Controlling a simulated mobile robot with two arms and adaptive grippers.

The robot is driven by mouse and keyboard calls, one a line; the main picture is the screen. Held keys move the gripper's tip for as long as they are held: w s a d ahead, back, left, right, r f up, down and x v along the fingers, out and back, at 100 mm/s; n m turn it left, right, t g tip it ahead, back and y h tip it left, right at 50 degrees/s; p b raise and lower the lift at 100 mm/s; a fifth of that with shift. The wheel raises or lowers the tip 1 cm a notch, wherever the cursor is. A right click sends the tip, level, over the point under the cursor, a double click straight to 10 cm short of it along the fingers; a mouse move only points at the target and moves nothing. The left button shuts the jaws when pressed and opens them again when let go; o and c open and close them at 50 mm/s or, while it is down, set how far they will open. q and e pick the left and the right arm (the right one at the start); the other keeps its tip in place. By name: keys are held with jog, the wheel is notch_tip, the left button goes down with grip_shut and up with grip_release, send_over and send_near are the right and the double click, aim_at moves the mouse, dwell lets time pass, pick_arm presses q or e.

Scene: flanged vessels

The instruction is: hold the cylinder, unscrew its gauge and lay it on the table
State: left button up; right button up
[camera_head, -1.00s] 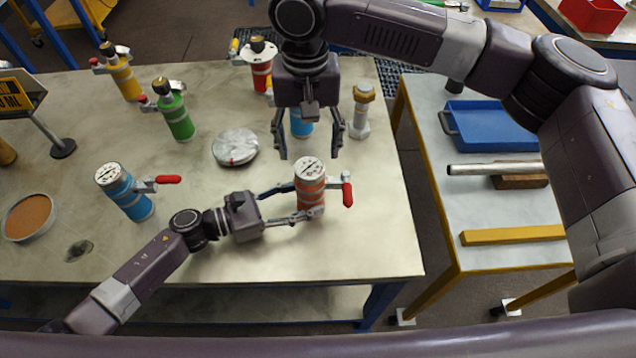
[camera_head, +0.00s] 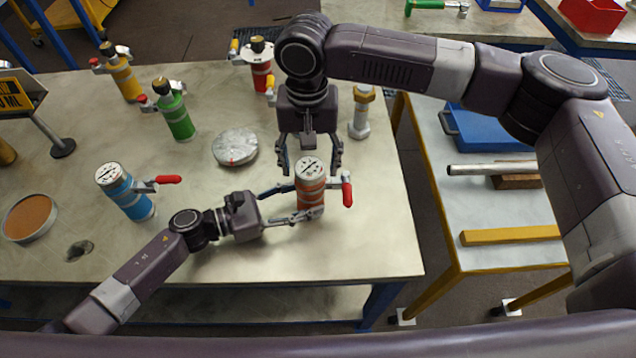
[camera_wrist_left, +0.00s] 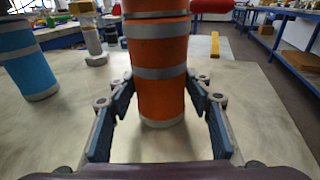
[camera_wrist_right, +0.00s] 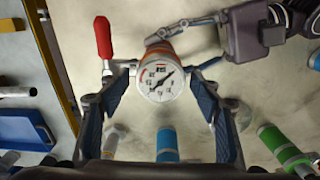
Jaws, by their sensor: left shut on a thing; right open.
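The orange cylinder (camera_head: 311,196) stands upright on the table, with grey bands and a red-handled side valve (camera_head: 347,190). A round white-faced gauge (camera_head: 310,168) sits on its top; the right wrist view shows its dial (camera_wrist_right: 160,81) face-on. My left gripper (camera_head: 296,206) is shut on the cylinder's body from the left; in the left wrist view its blue pads flank the orange body (camera_wrist_left: 160,90). My right gripper (camera_head: 309,172) points down over the gauge, open, with its fingers on either side of it and a gap to the dial in the right wrist view.
A blue cylinder with a gauge (camera_head: 126,190) stands at the left. Green (camera_head: 175,112), yellow (camera_head: 122,75) and red (camera_head: 261,68) cylinders stand behind. A round metal flange (camera_head: 235,147) lies mid-table. The table's front right (camera_head: 375,245) is clear.

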jog(key=m, duration=1.6)
jog(key=shift+m, duration=0.3)
